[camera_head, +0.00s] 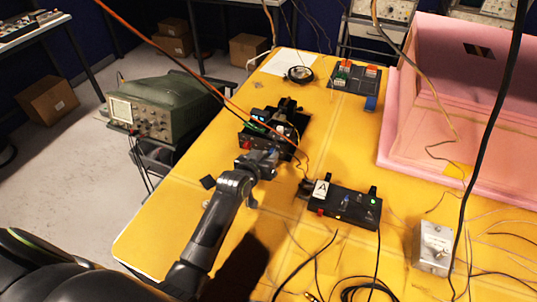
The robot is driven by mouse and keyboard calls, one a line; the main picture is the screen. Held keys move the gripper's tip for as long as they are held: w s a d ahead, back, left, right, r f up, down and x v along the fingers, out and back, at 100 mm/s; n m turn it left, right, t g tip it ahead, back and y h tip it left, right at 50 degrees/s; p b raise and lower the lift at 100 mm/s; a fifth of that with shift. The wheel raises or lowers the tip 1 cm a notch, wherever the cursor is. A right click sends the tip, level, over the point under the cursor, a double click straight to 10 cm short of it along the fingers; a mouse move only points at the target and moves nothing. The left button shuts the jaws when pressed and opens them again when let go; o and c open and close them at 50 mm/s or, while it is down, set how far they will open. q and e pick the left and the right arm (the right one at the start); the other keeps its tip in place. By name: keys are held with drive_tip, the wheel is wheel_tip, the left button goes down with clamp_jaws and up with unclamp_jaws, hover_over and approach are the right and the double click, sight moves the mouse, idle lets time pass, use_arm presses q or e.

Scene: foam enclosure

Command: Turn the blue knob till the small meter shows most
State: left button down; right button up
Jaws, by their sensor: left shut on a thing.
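My left arm comes up from the bottom left, and its gripper (268,157) is at the near side of a black instrument box (262,140) on the yellow table. The gripper is shut on what looks like the blue knob (272,152), a small bit of blue at its fingertips. The fingers hide most of the knob, so I cannot tell how it is turned. I cannot make out the small meter or its reading at this size. My right gripper is out of view.
A black box marked "A" (344,203) stands just right of my arm. A grey metal box (433,247) and loose cables lie at the lower right. Pink foam walls (440,100) stand at the right. A green oscilloscope (165,104) is left of the yellow table (170,215).

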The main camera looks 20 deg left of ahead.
use_arm(q)
drive_tip(key=shift+a+n+h, duration=0.15)
drive_tip(key=shift+n+h, duration=0.45)
drive_tip(key=shift+n, duration=0.1)
drive_tip(key=shift+n+h+b, duration=0.3)
drive_tip(key=shift+n, duration=0.3)
drive_tip(key=shift+t, duration=0.3)
drive_tip(key=c, duration=1.3)
unclamp_jaws()
drive_tip(key=shift+o, duration=0.2)
drive_tip(key=shift+s, duration=0.1)
drive_tip(key=b+v, duration=0.2)
drive_tip(key=v, duration=1.5)
drive_tip(key=shift+a, duration=0.25)
drive_tip(key=shift+r, duration=0.1)
